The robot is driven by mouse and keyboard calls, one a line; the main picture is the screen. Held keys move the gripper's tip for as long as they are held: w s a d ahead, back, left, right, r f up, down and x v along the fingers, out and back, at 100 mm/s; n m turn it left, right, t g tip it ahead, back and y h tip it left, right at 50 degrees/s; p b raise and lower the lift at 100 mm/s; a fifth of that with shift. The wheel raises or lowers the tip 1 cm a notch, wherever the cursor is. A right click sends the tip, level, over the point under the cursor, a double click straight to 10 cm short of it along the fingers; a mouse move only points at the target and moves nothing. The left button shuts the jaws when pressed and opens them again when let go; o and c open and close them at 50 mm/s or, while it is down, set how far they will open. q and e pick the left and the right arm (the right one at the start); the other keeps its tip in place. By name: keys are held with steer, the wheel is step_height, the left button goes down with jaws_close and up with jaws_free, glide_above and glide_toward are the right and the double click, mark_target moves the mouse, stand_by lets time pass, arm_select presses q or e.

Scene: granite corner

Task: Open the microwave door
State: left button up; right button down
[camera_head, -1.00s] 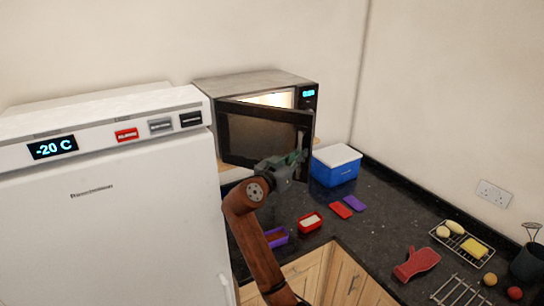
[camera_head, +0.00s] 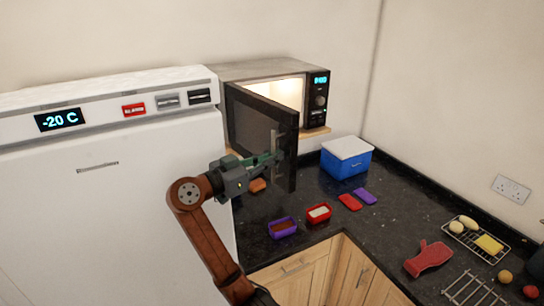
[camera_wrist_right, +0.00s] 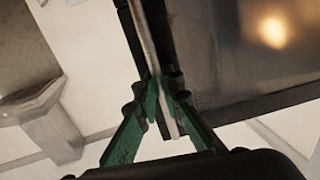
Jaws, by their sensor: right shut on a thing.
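The microwave (camera_head: 275,70) stands on a wooden shelf above the counter, right of the freezer. Its dark door (camera_head: 262,130) is swung well out on its left side, and the lit inside (camera_head: 288,92) shows. My right gripper (camera_head: 278,158) is at the door's outer edge, shut on the door handle (camera_head: 274,146). In the right wrist view the green fingers (camera_wrist_right: 162,100) close around the pale handle bar (camera_wrist_right: 155,60), beside the dark door panel (camera_wrist_right: 240,50). My left gripper is not in view.
The white freezer (camera_head: 110,200) stands close on the left of my right arm. On the counter (camera_head: 340,220) are a blue cool box (camera_head: 346,162), a purple tub (camera_head: 283,227), a red tub (camera_head: 319,212), lids, a red mitt (camera_head: 428,258) and a wire rack (camera_head: 478,240).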

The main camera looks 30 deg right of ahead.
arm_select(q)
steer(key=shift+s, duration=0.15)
arm_select(e)
steer(key=shift+r, duration=0.2)
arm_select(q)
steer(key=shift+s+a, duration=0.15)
arm_select(e)
steer(key=c, duration=2)
jaws_free()
steer(key=shift+f, duration=0.15)
steer(key=shift+c, duration=0.2)
steer(key=shift+a, duration=0.15)
steer(key=s+a, duration=0.2)
steer(key=a, duration=0.9)
steer(key=shift+a, duration=0.35)
steer(key=shift+s, duration=0.1)
